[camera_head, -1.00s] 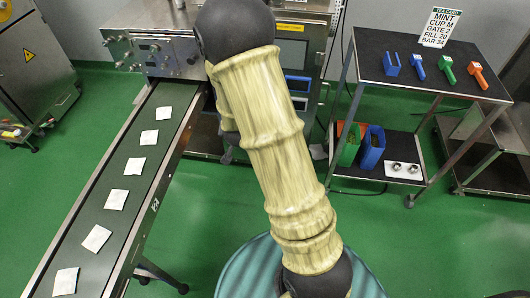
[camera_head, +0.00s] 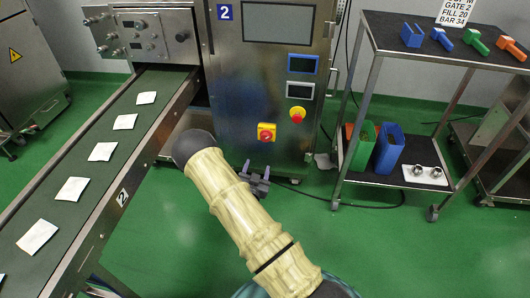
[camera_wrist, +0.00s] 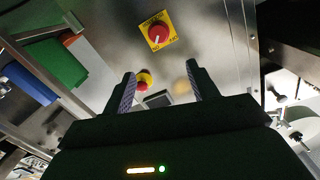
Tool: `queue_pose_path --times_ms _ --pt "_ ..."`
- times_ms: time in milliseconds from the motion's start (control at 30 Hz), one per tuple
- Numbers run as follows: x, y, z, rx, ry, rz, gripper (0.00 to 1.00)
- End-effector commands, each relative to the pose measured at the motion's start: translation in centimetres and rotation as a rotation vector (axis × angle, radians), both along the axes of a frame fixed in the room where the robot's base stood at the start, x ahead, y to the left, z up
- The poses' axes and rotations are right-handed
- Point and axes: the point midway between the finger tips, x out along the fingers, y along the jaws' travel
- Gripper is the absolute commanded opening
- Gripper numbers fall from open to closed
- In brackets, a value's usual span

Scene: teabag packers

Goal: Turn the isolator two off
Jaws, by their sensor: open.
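The isolator (camera_head: 267,132) is a red rotary knob on a yellow square plate, low on the front of the steel machine marked 2 (camera_head: 225,12). My gripper (camera_head: 256,171) is in front of the machine and just below the isolator in the head view. In the wrist view my gripper (camera_wrist: 161,80) has its two fingers apart with nothing held between them. The fingers do not touch the knob.
A red emergency stop button (camera_head: 297,115) on yellow sits right of and above the isolator. Two small displays (camera_head: 302,64) are above it. A conveyor (camera_head: 70,215) with teabags is on the left. A trolley (camera_head: 372,75) with tools and bins stands right.

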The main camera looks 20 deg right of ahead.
Motion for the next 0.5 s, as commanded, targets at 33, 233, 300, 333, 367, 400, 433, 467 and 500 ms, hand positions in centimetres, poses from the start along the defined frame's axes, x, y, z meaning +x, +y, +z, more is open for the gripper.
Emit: queue_pose_path --times_ms 33,233,300,333,367,400,433,467,500 --pt "-0.14 -0.03 -1.47 -0.017 -0.016 0.004 0.59" --pt "-0.28 -0.06 -1.56 -0.037 -0.046 0.009 0.59" --pt "-0.28 -0.05 -1.49 -0.037 -0.045 0.008 0.59" --pt "-0.28 -0.05 -1.49 -0.037 -0.045 0.008 0.59" --pt "-0.28 -0.05 -1.50 -0.036 -0.045 0.008 0.59" --pt "-0.28 -0.05 -1.50 -0.036 -0.045 0.008 0.59" --pt "-0.27 -0.05 -1.51 -0.036 -0.045 0.008 0.59" --pt "-0.25 -0.08 -1.52 -0.036 -0.045 0.008 0.59" --pt "-0.18 -0.12 -1.54 -0.035 -0.044 0.008 0.59"
